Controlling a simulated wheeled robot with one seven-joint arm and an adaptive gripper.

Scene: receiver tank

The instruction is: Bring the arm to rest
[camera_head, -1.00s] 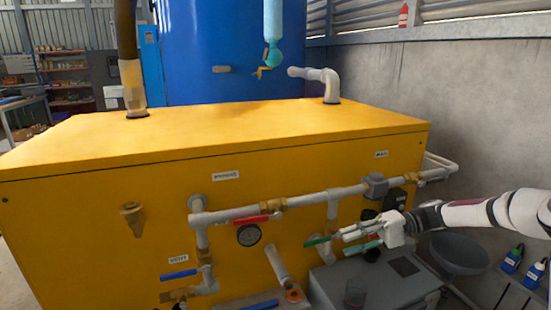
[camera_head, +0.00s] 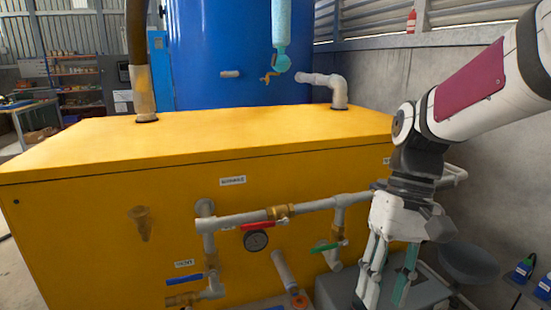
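My arm (camera_head: 470,90) is white with a dark red panel and comes in from the upper right. My gripper (camera_head: 386,282) hangs from it, pointing down, in front of the right part of the yellow cabinet (camera_head: 90,220). Its two slim white and teal fingers are apart, and I see nothing between them. The gripper is to the right of the green valve handle (camera_head: 326,247) and apart from it in the picture.
Grey pipes (camera_head: 240,218) on the cabinet carry a red handle (camera_head: 258,226), a blue handle (camera_head: 184,278) and a round gauge (camera_head: 256,240). A grey box (camera_head: 335,290) stands below the gripper. A dark round pan (camera_head: 470,262) and blue bottles (camera_head: 523,270) are at right.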

